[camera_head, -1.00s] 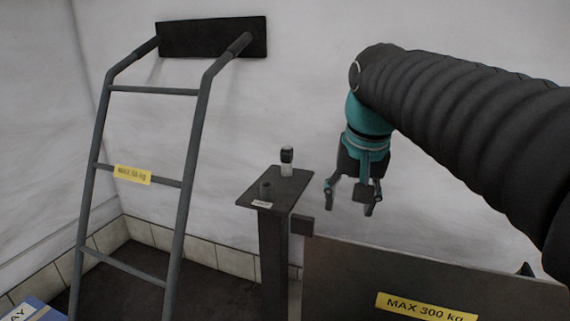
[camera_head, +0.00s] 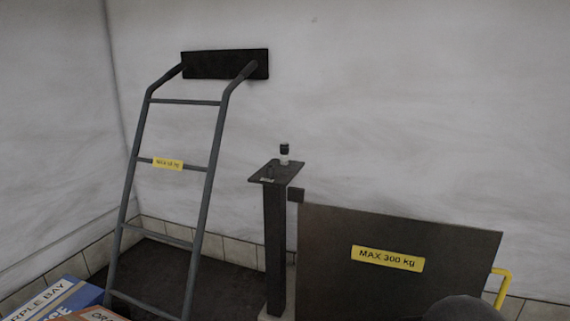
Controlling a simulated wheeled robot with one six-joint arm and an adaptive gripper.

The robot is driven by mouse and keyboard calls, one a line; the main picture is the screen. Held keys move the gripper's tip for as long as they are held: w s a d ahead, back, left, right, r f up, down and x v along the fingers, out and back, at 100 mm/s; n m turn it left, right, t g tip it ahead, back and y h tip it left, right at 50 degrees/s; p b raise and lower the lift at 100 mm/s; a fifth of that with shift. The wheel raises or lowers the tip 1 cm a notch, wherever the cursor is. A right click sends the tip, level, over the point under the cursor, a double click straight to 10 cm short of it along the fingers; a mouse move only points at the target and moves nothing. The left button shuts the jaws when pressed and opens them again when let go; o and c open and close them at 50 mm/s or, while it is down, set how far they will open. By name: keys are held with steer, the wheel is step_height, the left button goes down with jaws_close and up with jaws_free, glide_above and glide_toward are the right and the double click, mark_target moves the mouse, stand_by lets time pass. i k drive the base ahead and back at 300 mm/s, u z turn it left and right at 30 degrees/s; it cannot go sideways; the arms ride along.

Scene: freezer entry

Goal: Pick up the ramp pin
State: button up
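The likely ramp pin (camera_head: 284,152) is a small upright piece with a black top and a pale lower part. It stands at the back of the small dark plate (camera_head: 290,173) on top of a dark post (camera_head: 275,245). A short dark stub (camera_head: 269,172) stands near the plate's front left, with a small pale label below it. My gripper is out of view, so its fingers cannot be seen. A dark rounded shape at the bottom right edge appears to be part of my arm.
A dark ramp panel (camera_head: 330,265) marked "MAX 300 kg" stands right of the post, with a yellow handle (camera_head: 503,288) at its right. A grey ladder (camera_head: 207,185) leans at the left. Labelled boxes (camera_head: 75,297) sit at the lower left.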

mark_target(284, 145)
steer(key=z, duration=0.1)
steer(key=k, duration=0.45)
steer(key=u, duration=0.8)
steer(key=i, duration=1.65)
steer(key=z, duration=0.75)
